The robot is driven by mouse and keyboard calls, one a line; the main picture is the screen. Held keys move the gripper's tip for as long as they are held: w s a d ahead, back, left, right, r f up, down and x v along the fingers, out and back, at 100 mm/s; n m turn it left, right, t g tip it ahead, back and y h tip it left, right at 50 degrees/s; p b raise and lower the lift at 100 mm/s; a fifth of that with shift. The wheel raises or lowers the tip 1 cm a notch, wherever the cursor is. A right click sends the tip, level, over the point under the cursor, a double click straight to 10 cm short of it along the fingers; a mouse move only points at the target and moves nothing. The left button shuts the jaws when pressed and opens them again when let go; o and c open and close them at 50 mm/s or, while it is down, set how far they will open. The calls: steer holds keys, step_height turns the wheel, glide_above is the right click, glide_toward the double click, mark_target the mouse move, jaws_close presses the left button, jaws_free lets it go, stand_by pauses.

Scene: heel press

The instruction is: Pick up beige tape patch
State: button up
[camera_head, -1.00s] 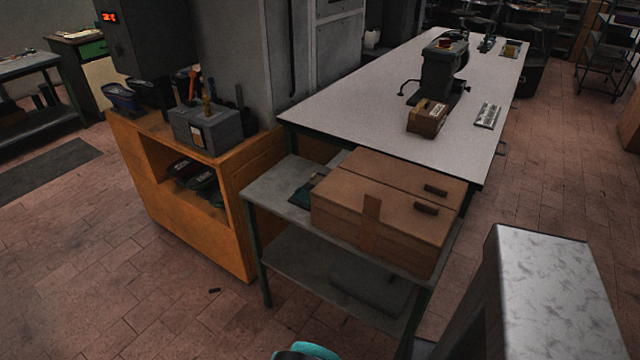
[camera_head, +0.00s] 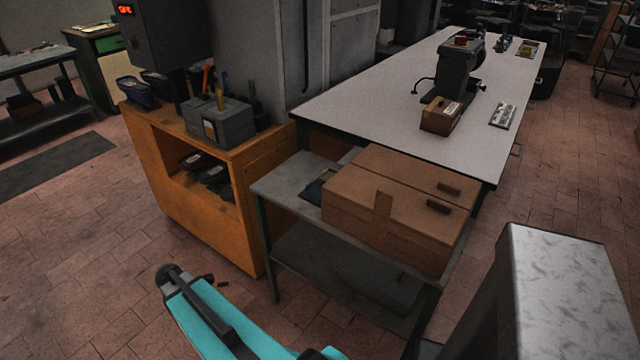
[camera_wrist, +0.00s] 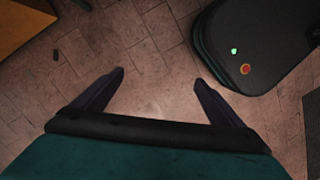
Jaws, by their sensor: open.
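A brown-beige tape strip (camera_head: 382,218) runs over the top front edge and down the front of a brown cardboard box (camera_head: 345,212); I cannot tell if it is the task's patch. The box sits on a small grey side table (camera_head: 277,182). My gripper (camera_wrist: 160,80) is open and empty in the wrist view, its two dark fingers wide apart above bare floor tiles. The tape strip is not in the wrist view. In the head view my teal arm reaches in at the bottom, left of the side table and apart from it; the fingers cannot be made out there.
An orange cabinet (camera_head: 245,222) with a grey toolbox (camera_head: 213,125) stands left of the side table. A long white worktable (camera_head: 360,100) behind carries a press (camera_head: 458,75) and a small brown box (camera_head: 441,116). A small dark piece (camera_wrist: 55,54) lies on the floor. The left floor is open.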

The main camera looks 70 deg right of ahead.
mark_target(331, 172)
steer(key=w+d+r+n+t+h, duration=0.1)
steer(key=d+r+n, duration=0.1)
steer(key=d+r, duration=0.5)
steer(key=w+d+r+n, duration=0.2)
steer(key=d+r, duration=0.1)
steer(key=d, duration=0.7)
steer(key=s+d+r+n+h, duration=0.1)
steer(key=s+d+r, duration=0.2)
steer(key=d+r, duration=0.3)
steer(key=s+d+r+n+h+b, duration=0.1)
steer(key=s+d+r, duration=0.3)
steer(key=d, duration=0.6)
steer(key=s+d+r+n+h, duration=0.1)
steer(key=s+d+r, duration=0.3)
steer(key=d+r, duration=0.4)
steer(key=shift+d+r+n+b, duration=0.15)
steer(key=shift+r+n+b, duration=0.2)
steer(key=shift+r+n, duration=0.05)
steer(key=s+d+r+h, duration=0.1)
steer(key=s+d+r, duration=0.6)
steer(key=s, duration=0.4)
steer(key=shift+d+r+m+g, duration=0.25)
steer(key=shift+r+m+g, duration=0.05)
steer(key=shift+r, duration=0.45)
steer(key=shift+f, duration=0.1)
